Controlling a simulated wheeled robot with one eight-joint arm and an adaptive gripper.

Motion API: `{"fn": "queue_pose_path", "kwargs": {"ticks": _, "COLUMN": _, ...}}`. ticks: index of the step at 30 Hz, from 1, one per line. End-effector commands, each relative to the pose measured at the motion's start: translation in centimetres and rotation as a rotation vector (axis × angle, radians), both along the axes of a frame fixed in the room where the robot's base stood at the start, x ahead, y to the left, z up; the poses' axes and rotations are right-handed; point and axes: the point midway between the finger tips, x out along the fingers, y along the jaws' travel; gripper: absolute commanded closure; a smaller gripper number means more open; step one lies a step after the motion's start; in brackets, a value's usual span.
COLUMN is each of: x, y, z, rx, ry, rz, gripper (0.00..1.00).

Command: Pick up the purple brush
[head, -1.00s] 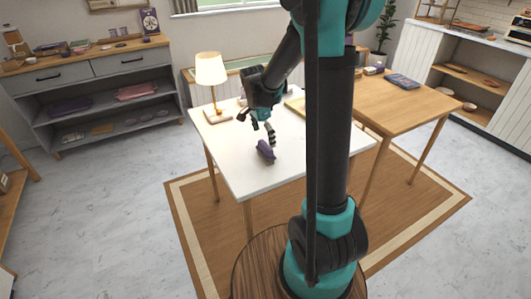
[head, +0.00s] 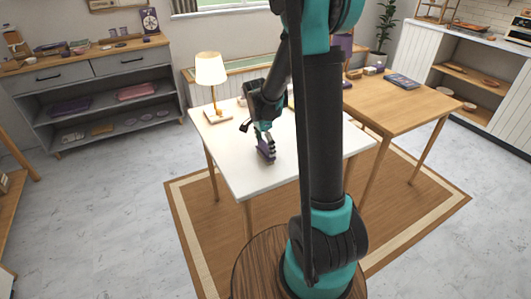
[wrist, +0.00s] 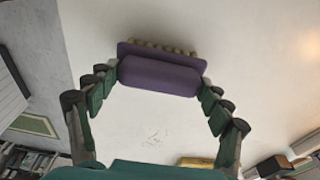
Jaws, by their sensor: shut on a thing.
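The purple brush (wrist: 160,75) lies between my gripper's two fingers in the wrist view, with a row of tan bristles along its far edge. The fingertips of my gripper (wrist: 162,82) touch its two ends. In the head view the brush (head: 266,153) is at the front part of the white table (head: 240,178), partly hidden by my gripper (head: 265,146), which comes down on it from above. I cannot tell whether the brush is clear of the tabletop.
A lamp (head: 211,70) stands at the table's back left. A wooden table (head: 400,105) with a dark book (head: 402,81) adjoins on the right. The white tabletop around the brush is clear. A yellow item (wrist: 196,162) shows at the bottom of the wrist view.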

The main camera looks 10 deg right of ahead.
Motion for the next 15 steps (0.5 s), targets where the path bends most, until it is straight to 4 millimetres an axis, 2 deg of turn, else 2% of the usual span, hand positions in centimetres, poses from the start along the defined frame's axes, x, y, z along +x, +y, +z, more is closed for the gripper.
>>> {"fn": "queue_pose_path", "kwargs": {"ticks": 10, "x": 0.0, "y": 0.0, "z": 0.1, "rx": 0.000, "ry": 0.000, "rz": 0.000, "gripper": 0.51}}
{"fn": "queue_pose_path", "kwargs": {"ticks": 15, "x": 0.0, "y": 0.0, "z": 1.1, "rx": 0.000, "ry": 0.000, "rz": 0.000, "gripper": 0.51}}
